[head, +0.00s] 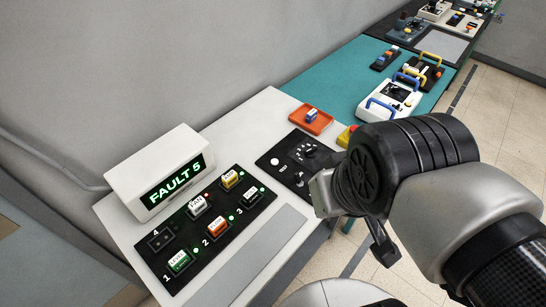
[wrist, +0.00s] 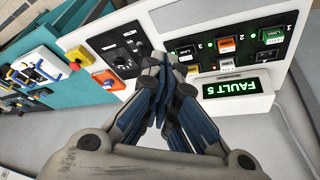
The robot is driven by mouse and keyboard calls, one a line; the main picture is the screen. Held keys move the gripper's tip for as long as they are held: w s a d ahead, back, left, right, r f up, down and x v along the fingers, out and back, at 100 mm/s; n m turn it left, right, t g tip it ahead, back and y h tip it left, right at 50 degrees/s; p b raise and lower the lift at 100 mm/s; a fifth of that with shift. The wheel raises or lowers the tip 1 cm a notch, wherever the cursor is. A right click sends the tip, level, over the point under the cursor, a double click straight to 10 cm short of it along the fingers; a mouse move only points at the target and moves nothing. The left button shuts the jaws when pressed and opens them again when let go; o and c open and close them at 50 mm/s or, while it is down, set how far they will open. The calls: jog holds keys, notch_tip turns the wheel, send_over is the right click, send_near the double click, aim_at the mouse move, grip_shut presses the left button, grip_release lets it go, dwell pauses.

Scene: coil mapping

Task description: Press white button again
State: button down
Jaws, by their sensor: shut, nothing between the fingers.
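A round white button (head: 274,161) sits on a small black panel (head: 262,163) that also carries a dark knob (head: 308,151). In the wrist view the same panel (wrist: 100,42) and knob (wrist: 118,61) show upside down, left of my fingers; I cannot clearly make out the white button there. My gripper (wrist: 168,60) is shut and empty, its fingertips together over the bench between the small panel and the larger module panel. In the head view my wrist hides the fingertips. A white display box (head: 158,165) reads "FAULT 5" in green.
A larger black panel (head: 163,264) holds green, orange, black, white and yellow modules; the light by the white module (head: 197,205) is red, other visible lights are green. Slot 4 (head: 159,240) is empty. An orange tray (head: 311,120) holds a blue block. Devices stand on the teal bench behind.

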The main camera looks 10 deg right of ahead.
jog(key=w+d+n+t+h, duration=0.15)
jog(key=w+d, duration=0.25)
jog(key=w, duration=0.8)
jog(key=n+t+y, duration=0.3)
jog(key=n+y, duration=0.2)
jog(key=n, duration=0.6)
send_over(273, 163)
notch_tip(273, 163, down, 19)
jog(key=shift+p, duration=0.4)
jog(key=shift+f+g+h, duration=0.15)
jog(key=shift+g+h, duration=0.1)
notch_tip(273, 163, down, 9)
jog(key=b, duration=0.8)
jog(key=shift+f+b, duration=0.3)
jog(key=shift+b, duration=0.1)
